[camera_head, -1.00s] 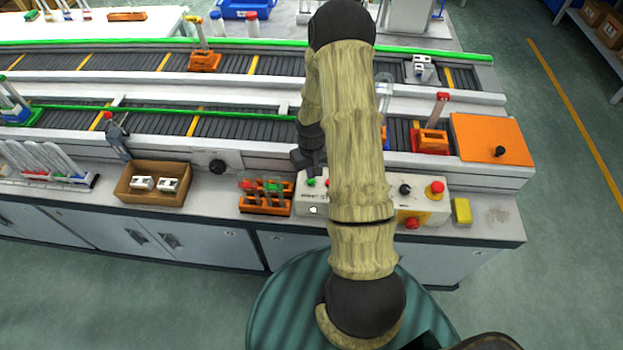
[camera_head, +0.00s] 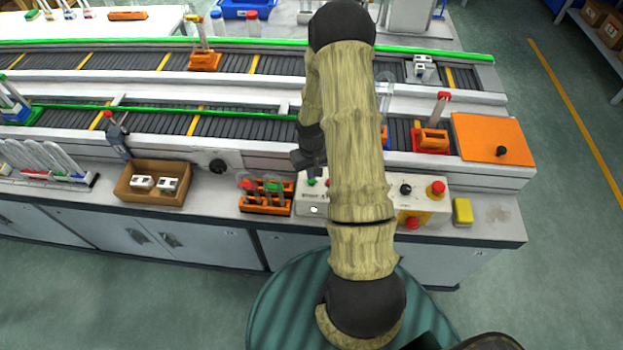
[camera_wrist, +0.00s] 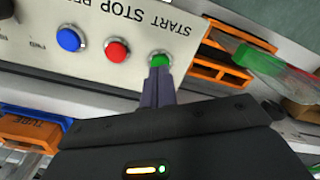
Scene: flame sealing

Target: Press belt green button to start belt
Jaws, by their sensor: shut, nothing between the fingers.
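The green START button (camera_wrist: 160,58) sits on the pale control panel (camera_wrist: 92,18), at the right end of a row with a red button (camera_wrist: 116,49) and a blue button (camera_wrist: 69,39). My gripper (camera_wrist: 158,76) is shut and empty, with its fingertips right at the green button and overlapping its lower edge in the wrist view. I cannot tell whether they touch or press it. In the head view, the green button (camera_head: 311,182) shows just below my gripper (camera_head: 312,172), and my arm hides part of the panel (camera_head: 312,206).
An orange tube rack (camera_head: 265,208) stands close left of the panel; it also shows in the wrist view (camera_wrist: 222,72). A red emergency knob (camera_head: 437,187) and a yellow block (camera_head: 462,211) are to the right. The conveyor belts (camera_head: 262,129) run behind.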

